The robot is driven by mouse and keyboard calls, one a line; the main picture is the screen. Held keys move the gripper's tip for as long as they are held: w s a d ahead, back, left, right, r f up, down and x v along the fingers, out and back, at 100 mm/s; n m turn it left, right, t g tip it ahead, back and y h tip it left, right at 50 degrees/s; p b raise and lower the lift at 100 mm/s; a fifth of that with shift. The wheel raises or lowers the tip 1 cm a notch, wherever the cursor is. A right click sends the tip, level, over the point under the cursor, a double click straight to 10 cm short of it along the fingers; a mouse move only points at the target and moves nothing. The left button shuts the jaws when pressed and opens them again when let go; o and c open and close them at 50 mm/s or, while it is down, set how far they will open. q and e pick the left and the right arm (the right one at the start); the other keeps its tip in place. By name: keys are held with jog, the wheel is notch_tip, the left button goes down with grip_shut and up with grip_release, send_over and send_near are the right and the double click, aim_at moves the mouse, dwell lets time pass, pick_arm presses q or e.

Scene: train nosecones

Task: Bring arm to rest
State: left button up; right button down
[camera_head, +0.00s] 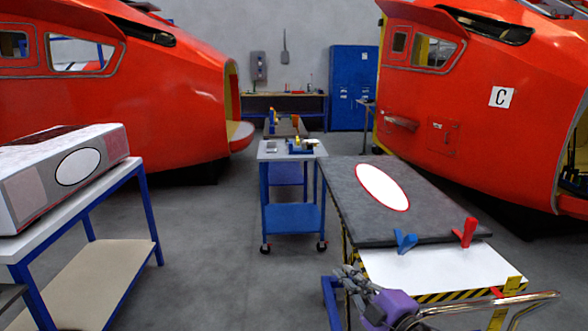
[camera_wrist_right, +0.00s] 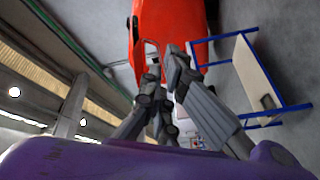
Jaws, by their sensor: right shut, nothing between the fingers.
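My right gripper (camera_head: 352,276) is low in the head view, beside the near left corner of the cart with the grey panel. It is shut and empty. In the right wrist view its grey fingers (camera_wrist_right: 162,75) come together above the purple wrist housing, with nothing between them. My left gripper is not in view.
A cart (camera_head: 400,270) with a striped edge bears a grey panel (camera_head: 440,200), a blue clamp (camera_head: 404,241) and a red clamp (camera_head: 466,233). A blue trolley (camera_head: 292,217) stands in the middle. A white-topped table (camera_head: 60,214) is at left. Orange nosecones (camera_head: 180,100) stand behind. Grey floor is clear between left table and trolley.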

jog(key=s+d+f+m+g+h, duration=0.25)
jog(key=s+f+m, duration=0.45)
jog(key=f, duration=0.4)
jog(key=s+d+f+m+g+h, duration=0.15)
jog(key=s+f+m+h, duration=0.3)
jog(key=s+f, duration=0.55)
jog(key=s+f+m+g, duration=0.1)
jog(key=s+f, duration=0.3)
jog(key=s, duration=0.4)
jog(key=s+d+f+m+g+h, duration=0.1)
jog(key=s+f+m, duration=0.2)
jog(key=s, duration=0.5)
jog(key=s+d+f+m+g, duration=0.1)
jog(key=s+f+m, duration=0.1)
jog(key=s+f, duration=0.4)
jog(key=s, duration=0.3)
jog(key=shift+g+h, duration=0.4)
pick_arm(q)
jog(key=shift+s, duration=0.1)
pick_arm(e)
jog(key=shift+m, duration=0.25)
